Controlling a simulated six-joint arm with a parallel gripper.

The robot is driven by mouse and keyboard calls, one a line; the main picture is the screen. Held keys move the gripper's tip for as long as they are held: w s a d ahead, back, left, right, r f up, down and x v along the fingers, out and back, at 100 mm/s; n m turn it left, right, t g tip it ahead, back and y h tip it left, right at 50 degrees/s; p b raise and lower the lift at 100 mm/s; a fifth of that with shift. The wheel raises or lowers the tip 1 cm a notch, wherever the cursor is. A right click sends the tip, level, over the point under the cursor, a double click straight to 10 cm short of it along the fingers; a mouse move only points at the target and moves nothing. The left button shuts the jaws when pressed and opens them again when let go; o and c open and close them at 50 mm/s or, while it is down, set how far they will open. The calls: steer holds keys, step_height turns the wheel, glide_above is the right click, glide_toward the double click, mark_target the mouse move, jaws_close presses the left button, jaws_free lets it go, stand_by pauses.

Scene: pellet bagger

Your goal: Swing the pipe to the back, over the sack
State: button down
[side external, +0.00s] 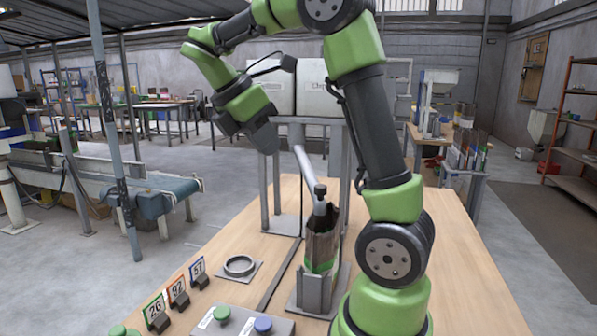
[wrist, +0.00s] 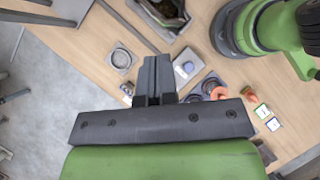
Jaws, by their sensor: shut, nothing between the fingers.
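The pale grey pipe (side external: 306,168) slopes down from under the bins, and its lower end carries a dark knob (side external: 320,190). In the side view this end appears at the mouth of the sack; the exact gap cannot be told. The brown and green sack (side external: 321,245) stands open in a grey metal holder; it also shows at the top of the wrist view (wrist: 168,10). My gripper (side external: 268,140) is up to the left of the pipe, apart from it. Its fingers (wrist: 155,65) are shut and empty. I cannot make out the pipe in the wrist view.
Two pale bins (side external: 311,92) stand on a grey frame behind the sack. A ring on a plate (side external: 240,266), number tags (side external: 178,292) and a button box (side external: 240,322) are on the wooden table (side external: 455,270). The table's left back part is clear.

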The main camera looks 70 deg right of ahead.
mark_target(308, 174)
steer(key=shift+s+d+f+m+g+h, duration=0.15)
steer(key=shift+s+d+f+m+g, duration=0.25)
steer(key=shift+s+d+f, duration=0.85)
steer(key=shift+s+d+f+m+g+h, duration=0.3)
steer(key=shift+d+f, duration=0.5)
steer(key=shift+f, duration=1.1)
steer(key=shift+s+d+f+m+g+h, duration=0.1)
steer(key=shift+s+d+f+m+g, duration=0.35)
steer(key=shift+s+d+f, duration=0.8)
steer(key=shift+w+a+f, duration=0.25)
steer(key=shift+w+f, duration=0.05)
steer(key=shift+w, duration=0.1)
